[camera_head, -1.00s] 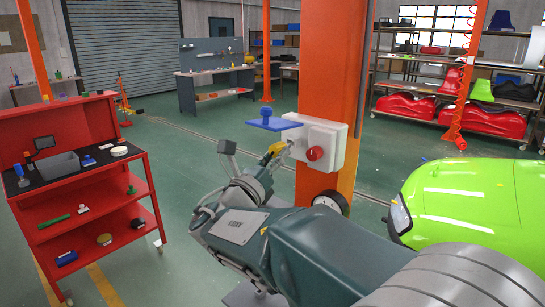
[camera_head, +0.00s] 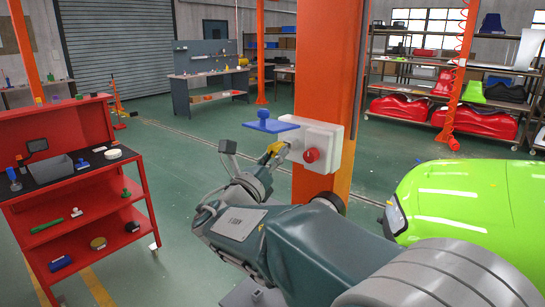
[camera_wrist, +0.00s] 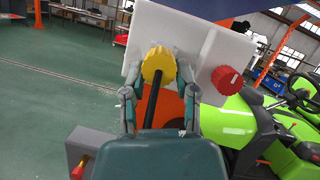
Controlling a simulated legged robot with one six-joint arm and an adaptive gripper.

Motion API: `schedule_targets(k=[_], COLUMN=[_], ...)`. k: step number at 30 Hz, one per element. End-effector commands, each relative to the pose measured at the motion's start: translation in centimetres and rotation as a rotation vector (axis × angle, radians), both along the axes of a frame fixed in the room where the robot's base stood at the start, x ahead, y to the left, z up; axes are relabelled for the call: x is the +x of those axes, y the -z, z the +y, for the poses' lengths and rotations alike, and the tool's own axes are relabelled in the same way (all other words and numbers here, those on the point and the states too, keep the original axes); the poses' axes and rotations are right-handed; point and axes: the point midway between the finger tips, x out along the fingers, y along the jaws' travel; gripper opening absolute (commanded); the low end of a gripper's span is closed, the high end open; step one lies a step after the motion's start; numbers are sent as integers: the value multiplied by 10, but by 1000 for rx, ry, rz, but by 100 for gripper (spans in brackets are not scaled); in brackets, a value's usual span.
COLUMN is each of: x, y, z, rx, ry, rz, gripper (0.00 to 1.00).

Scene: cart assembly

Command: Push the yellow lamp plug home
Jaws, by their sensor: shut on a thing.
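The yellow lamp plug (camera_wrist: 158,65) is between the fingers of my gripper (camera_wrist: 160,82) in the wrist view, and a black cable (camera_wrist: 152,108) runs down from it. My gripper is shut on the plug in front of the white box (camera_wrist: 205,50). In the head view the yellow plug (camera_head: 275,148) shows at the left side of the white box (camera_head: 325,135), by my gripper (camera_head: 281,155). The face where the plug meets the box is hidden behind the plug, so I cannot tell how deep it sits.
A red knob (camera_head: 311,155) sticks out right of the plug. A blue plate (camera_head: 270,126) juts out at the box's upper left. The orange pillar (camera_head: 330,60) carries the box. A green car body (camera_head: 460,195) stands right, a red cart (camera_head: 85,205) left.

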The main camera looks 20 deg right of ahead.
Motion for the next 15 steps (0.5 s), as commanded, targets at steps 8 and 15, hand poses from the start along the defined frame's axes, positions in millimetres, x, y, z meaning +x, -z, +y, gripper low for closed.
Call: schedule_targets(k=[8, 15], x=[4, 8], y=[0, 0], z=[-7, -11], rx=[1, 0], ry=[1, 1], rz=[0, 1], gripper=[0, 0])
